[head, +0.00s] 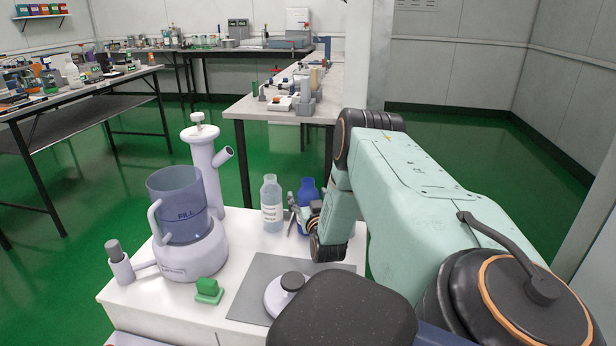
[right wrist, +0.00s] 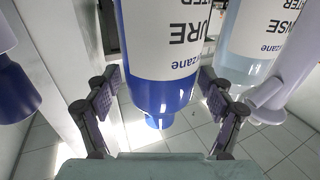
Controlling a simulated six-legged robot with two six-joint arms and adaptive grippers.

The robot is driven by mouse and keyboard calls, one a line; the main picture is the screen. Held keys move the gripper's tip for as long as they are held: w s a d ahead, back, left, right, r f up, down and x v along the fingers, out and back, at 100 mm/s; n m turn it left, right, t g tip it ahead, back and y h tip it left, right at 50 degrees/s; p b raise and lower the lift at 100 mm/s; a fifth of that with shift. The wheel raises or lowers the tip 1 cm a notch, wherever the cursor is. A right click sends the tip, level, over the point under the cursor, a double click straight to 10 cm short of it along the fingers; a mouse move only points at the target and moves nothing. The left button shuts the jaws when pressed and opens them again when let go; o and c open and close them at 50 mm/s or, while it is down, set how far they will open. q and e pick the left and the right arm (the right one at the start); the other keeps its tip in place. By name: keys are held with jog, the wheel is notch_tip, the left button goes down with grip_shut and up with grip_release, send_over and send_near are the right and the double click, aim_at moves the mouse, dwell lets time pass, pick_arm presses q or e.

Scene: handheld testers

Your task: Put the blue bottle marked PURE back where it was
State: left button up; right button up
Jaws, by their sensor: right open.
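The blue bottle (head: 308,188) stands upright on the white bench top, partly hidden by my right arm. In the right wrist view, which is upside down, the blue bottle (right wrist: 165,95) fills the middle and its white label shows "URE". My right gripper (head: 302,213) is at the bottle in the head view. In the right wrist view the open fingers of my right gripper (right wrist: 160,92) are on either side of the bottle, and I cannot tell whether they touch it. My left gripper is not in view.
A clear bottle (head: 271,205) with a white label stands close to the left of the blue one. A lilac device with a blue "FILL" cup (head: 178,205) stands further left. A green block (head: 208,291) and a grey mat (head: 246,293) lie in front.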

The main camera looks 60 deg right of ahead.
jog(key=shift+s+r, duration=0.1)
jog(key=shift+r, duration=0.1)
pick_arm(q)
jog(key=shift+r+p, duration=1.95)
pick_arm(e)
jog(key=v, duration=1.2)
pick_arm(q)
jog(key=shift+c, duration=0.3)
pick_arm(e)
jog(key=shift+c, duration=0.4)
